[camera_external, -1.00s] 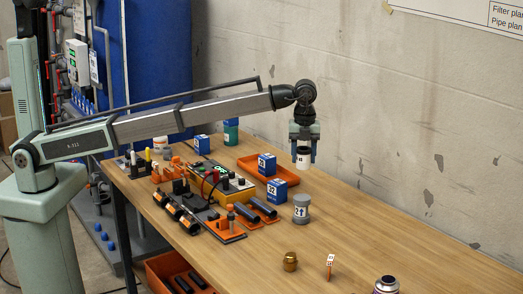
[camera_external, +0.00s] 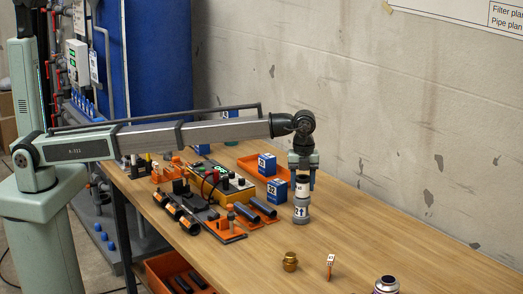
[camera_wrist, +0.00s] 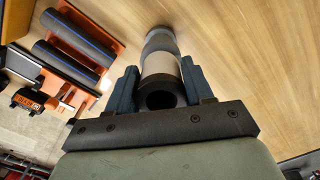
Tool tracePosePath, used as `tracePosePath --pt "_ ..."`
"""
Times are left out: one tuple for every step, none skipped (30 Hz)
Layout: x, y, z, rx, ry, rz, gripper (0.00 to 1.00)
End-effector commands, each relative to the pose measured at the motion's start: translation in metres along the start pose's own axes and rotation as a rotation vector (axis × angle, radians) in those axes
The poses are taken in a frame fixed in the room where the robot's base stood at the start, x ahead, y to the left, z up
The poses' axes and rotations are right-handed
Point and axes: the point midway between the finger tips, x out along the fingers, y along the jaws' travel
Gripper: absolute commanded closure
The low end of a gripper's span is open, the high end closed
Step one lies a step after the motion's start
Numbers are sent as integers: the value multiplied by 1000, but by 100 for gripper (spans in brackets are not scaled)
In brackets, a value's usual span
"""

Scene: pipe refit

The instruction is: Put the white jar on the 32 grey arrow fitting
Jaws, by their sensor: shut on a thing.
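The white jar (camera_external: 302,190) with a dark top is between the fingers of my gripper (camera_external: 302,181), which is shut on it. The jar is upright, directly above the grey arrow fitting (camera_external: 300,211), whose label shows a "2" and an up arrow. The jar's lower end meets the fitting's top in the external view; I cannot tell whether they touch or a small gap is left. In the wrist view the jar (camera_wrist: 160,65) lies between the two blue fingers (camera_wrist: 160,84), lined up with the grey fitting (camera_wrist: 159,40) beyond it.
An orange tray with dark pipes (camera_external: 262,207) lies further left. A brass fitting (camera_external: 290,262), a small orange-and-white tag (camera_external: 330,265) and a metal part (camera_external: 387,285) stand nearer the front. The table to the right is clear.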

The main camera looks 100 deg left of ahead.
Motion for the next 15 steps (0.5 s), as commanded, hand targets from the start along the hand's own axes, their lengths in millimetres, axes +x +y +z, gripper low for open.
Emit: tracePosePath --pt "3 0 0 0 0 0 80" --pt "3 0 0 0 0 -1 80" --pt "3 0 0 0 0 -1 80" --pt "3 0 0 0 0 -1 80" --pt "3 0 0 0 0 -1 80" --pt "3 0 0 0 0 -1 80" --pt "3 0 0 0 0 -1 80" --pt "3 0 0 0 0 -1 80" --pt "3 0 0 0 0 -1 80" --pt "4 0 0 0 0 -1 80" --pt "5 0 0 0 0 -1 80" --pt "6 0 0 0 0 -1 80" --pt "6 0 0 0 0 -1 48" --pt "6 0 0 0 0 -1 45" --pt "6 0 0 0 0 -1 41"
